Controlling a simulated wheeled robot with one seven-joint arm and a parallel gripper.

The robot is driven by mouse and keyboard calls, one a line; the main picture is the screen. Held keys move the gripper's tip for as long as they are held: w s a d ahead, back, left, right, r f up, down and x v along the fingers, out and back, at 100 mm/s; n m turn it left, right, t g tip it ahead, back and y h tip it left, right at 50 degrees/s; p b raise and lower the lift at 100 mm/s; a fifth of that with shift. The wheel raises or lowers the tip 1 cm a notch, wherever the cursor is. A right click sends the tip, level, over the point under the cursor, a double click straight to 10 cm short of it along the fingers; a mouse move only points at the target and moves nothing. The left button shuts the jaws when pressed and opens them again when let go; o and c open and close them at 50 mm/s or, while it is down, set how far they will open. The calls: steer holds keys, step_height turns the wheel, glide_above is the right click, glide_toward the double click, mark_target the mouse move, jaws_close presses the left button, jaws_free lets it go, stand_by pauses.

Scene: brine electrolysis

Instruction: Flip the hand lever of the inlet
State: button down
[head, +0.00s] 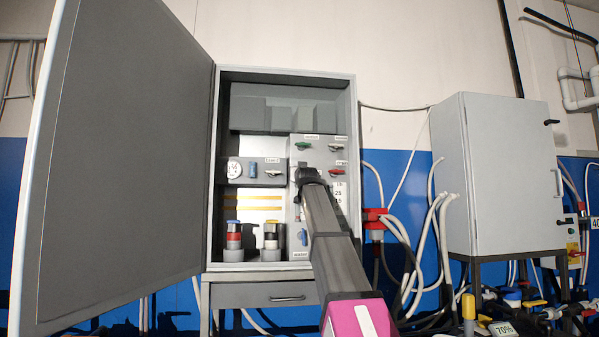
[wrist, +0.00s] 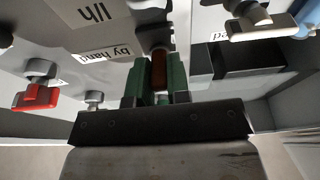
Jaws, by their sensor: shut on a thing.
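The open grey cabinet (head: 352,100) holds a panel with small levers. In the wrist view, my gripper (wrist: 156,75) has green fingers closed on a small reddish-brown lever handle (wrist: 158,68) on the panel. A label reading "by hand" (wrist: 106,53) sits beside it. In the head view, my gripper (head: 306,177) is at the panel's middle and my arm hides the gripped lever. No label naming the inlet is legible.
Nearby are a green lever (head: 303,146), a red lever (head: 337,171) and a silver lever (head: 273,172). The cabinet door (head: 125,160) stands wide open at left. Bottles (head: 234,235) stand on the cabinet floor. Cables and a red connector (head: 374,217) hang at right.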

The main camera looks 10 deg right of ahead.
steer(key=shift+w+f+t, duration=0.15)
steer(key=shift+f+t, duration=0.3)
steer(key=shift+t, duration=0.75)
steer(key=c, duration=1.1)
jaws_free()
steer(key=v, duration=1)
steer(key=shift+s+f, duration=0.3)
steer(key=shift+f, duration=0.05)
